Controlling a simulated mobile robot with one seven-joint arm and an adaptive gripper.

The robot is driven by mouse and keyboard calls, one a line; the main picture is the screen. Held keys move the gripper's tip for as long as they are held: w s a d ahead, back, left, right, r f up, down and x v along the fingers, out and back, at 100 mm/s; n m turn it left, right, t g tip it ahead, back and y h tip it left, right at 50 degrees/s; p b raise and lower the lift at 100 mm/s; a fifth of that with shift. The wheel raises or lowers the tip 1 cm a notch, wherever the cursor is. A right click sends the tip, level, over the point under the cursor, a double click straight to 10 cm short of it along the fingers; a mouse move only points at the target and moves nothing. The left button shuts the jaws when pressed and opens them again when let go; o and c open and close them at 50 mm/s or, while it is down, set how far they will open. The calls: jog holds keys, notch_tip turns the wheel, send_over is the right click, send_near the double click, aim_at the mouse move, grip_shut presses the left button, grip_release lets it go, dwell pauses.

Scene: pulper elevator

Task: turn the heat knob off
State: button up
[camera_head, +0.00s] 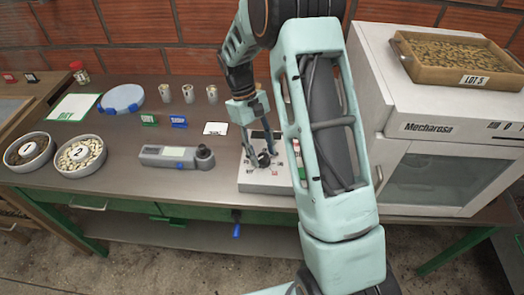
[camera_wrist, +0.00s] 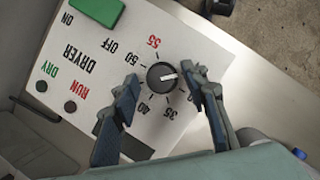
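The dryer control panel (camera_head: 262,184) is a white box on the bench under my gripper. In the wrist view the panel (camera_wrist: 85,70) appears turned around, with DRYER, ON, OFF, DRY and RUN lettering and a green switch (camera_wrist: 97,10). The round dark heat knob (camera_wrist: 161,76) has a white pointer toward the right of that view. Numbers ring it, with a red 55 at the top and 40 and 35 below. My gripper (camera_wrist: 163,80) has its fingers apart on either side of the knob, with small gaps showing. In the head view my gripper (camera_head: 261,153) partly hides the knob.
A grey handheld meter (camera_head: 165,156) lies left of the panel. A white Mecharosa cabinet (camera_head: 421,175) stands right, bearing a tray (camera_head: 447,78).

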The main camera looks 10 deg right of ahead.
jog(key=v, duration=1.2)
jog(key=shift+a, duration=0.1)
